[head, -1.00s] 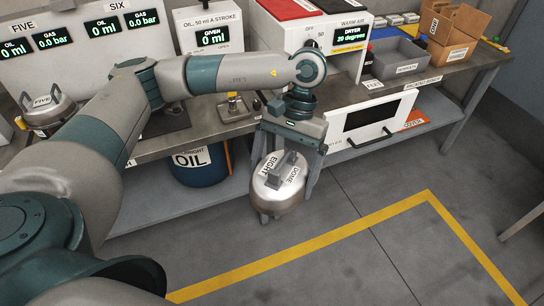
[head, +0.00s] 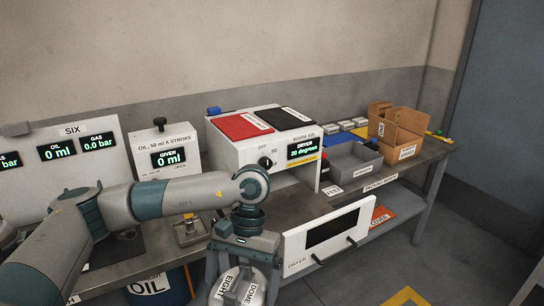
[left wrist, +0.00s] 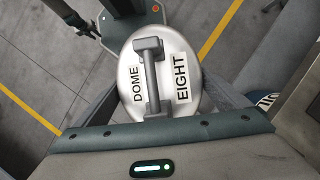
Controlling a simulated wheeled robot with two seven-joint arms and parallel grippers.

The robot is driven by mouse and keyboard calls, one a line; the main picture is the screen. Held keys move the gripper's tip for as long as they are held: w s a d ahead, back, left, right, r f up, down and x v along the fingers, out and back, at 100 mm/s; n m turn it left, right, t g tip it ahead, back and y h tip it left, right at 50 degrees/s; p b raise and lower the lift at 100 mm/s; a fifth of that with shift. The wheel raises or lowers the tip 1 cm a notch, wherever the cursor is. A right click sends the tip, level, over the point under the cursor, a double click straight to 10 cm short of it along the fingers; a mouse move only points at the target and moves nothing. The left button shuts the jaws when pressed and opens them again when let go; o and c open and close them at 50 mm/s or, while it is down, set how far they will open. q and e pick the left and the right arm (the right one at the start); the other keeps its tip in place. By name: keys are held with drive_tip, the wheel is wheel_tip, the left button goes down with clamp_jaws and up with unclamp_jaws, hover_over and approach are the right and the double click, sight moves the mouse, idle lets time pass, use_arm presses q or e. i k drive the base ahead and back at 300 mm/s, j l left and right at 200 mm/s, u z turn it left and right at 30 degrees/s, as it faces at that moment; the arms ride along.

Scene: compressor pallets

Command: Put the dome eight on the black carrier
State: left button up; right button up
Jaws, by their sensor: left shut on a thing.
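The dome eight (head: 238,288) is a silver rounded lid labelled DOME EIGHT, at the bottom edge of the head view. In the left wrist view the dome (left wrist: 185,55) fills the middle, with a grey bar handle (left wrist: 150,75) on top. My left gripper (head: 242,276) points down and is shut on the dome, a finger at either side. It holds the dome in front of the bench, left of the dryer's door. A flat black piece (head: 285,117) lies beside a red one (head: 240,126) on the dryer top; it may be the black carrier.
The white dryer (head: 262,152) stands on the bench (head: 290,207), its door panel (head: 325,238) at the front edge. A grey bin (head: 352,162) and cardboard box (head: 402,130) stand to the right. The oil drum (head: 160,290) is below the bench. Floor at the right is open.

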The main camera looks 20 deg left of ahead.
sight(284, 117)
drive_tip(key=i+l+u, duration=0.5)
drive_tip(key=i, duration=0.15)
drive_tip(key=i+l+u, duration=0.5)
drive_tip(key=i+l, duration=0.05)
drive_tip(key=l, duration=0.05)
